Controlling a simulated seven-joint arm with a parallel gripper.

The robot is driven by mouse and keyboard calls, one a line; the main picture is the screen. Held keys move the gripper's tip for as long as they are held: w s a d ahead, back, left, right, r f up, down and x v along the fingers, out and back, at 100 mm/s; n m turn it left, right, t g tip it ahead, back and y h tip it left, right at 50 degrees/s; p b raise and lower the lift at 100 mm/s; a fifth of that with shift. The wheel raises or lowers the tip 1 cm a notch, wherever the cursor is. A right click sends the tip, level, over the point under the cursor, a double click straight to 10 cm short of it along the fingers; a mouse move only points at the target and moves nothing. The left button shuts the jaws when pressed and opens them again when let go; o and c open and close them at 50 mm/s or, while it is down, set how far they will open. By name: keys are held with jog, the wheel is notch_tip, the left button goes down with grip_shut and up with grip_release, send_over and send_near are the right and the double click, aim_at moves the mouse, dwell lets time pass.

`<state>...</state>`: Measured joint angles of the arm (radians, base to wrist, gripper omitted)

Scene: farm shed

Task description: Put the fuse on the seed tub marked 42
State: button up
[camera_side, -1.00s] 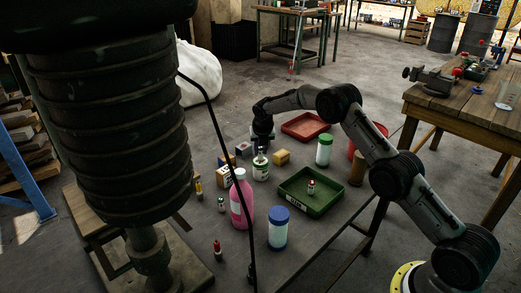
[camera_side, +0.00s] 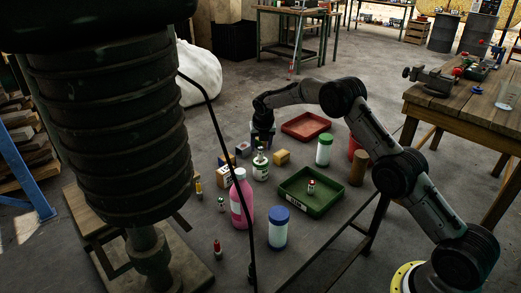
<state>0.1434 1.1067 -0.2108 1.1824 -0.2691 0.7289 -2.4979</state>
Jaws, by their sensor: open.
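I cannot pick out the fuse for certain. Small capped cylinders that could be it stand at the left (camera_side: 198,190), at the left middle (camera_side: 221,205), at the front (camera_side: 217,248) and inside the green tray (camera_side: 311,186). No marking 42 is legible. Candidate tubs are a white one with a green lid (camera_side: 324,152) and a white one with a blue lid (camera_side: 278,230). My gripper (camera_side: 263,144) points down at the far side of the table, open, behind the white bottle (camera_side: 261,168) and the small boxes. Its fingertips are too small to see clearly.
The green tray (camera_side: 292,199) lies at the right middle, a red tray (camera_side: 304,138) farther back. A pink bottle (camera_side: 238,214) stands at left centre. Yellow (camera_side: 281,157) and blue (camera_side: 244,149) blocks sit near my gripper. A dark pole crosses the view.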

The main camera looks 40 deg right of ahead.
jog(key=s+a+r+m, duration=0.3)
jog(key=s+r, duration=0.3)
jog(key=r, duration=0.4)
jog(key=s+a+r+m, duration=0.35)
jog(key=s+r, duration=0.25)
jog(key=r, duration=0.3)
jog(key=s+a+r+m+t+y, duration=0.1)
jog(key=s+r+m, duration=0.25)
jog(key=s, duration=0.35)
jog(key=s+a+r+m, duration=0.2)
jog(key=s+r+m, duration=0.1)
jog(key=s+m, duration=0.3)
jog(key=s+a+f+m, duration=0.2)
jog(key=s+m, duration=0.4)
jog(key=s, duration=0.6)
jog(key=s+a+f+m+t+y, duration=0.1)
jog(key=s+a+f+m, duration=0.1)
jog(key=s+m, duration=0.5)
jog(key=s, duration=0.5)
jog(key=shift+s+y, duration=0.2)
jog(key=shift+y, duration=0.1)
dwell(2.1)
